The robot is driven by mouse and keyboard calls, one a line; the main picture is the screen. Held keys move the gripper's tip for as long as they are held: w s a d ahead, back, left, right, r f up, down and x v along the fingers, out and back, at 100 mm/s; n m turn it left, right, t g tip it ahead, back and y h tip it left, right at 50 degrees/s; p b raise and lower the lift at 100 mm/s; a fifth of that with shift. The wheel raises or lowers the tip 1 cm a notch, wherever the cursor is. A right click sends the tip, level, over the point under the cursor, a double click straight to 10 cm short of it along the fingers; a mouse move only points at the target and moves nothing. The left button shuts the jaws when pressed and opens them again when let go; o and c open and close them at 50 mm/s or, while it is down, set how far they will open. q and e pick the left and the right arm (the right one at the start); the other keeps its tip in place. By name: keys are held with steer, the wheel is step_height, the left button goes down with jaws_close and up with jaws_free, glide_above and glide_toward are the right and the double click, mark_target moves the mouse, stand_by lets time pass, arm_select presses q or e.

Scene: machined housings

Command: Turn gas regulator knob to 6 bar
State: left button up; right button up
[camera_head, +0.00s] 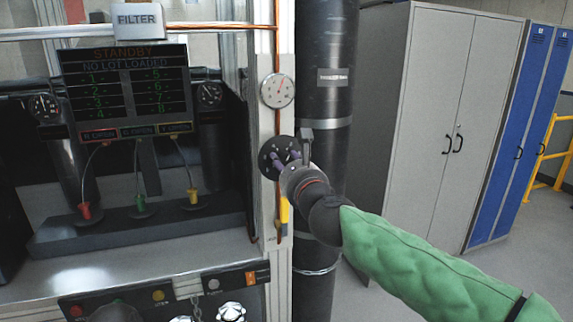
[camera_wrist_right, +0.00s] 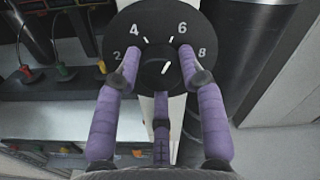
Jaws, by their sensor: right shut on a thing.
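The gas regulator knob is a round black part in the right wrist view (camera_wrist_right: 150,72), with a dial plate (camera_wrist_right: 128,14) marked 2, 4, 6 and 8 around it. Its white line points up and slightly right, roughly toward the 6. My right gripper (camera_wrist_right: 160,75) is shut on the knob, with purple fingers at its left and right sides and a third finger below. In the head view the right gripper (camera_head: 285,161) reaches the black dial plate (camera_head: 270,148) and partly covers it. My left gripper does not show.
A round white gauge (camera_head: 278,90) with a red needle sits above the dial. A thick black pipe (camera_head: 325,75) stands just right of it. A lit display (camera_head: 125,85) and coloured connectors are at left. A grey cabinet (camera_head: 440,110) stands at right.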

steer(key=o, duration=1.2)
steer(key=shift+c, duration=0.2)
steer(key=v, duration=1.2)
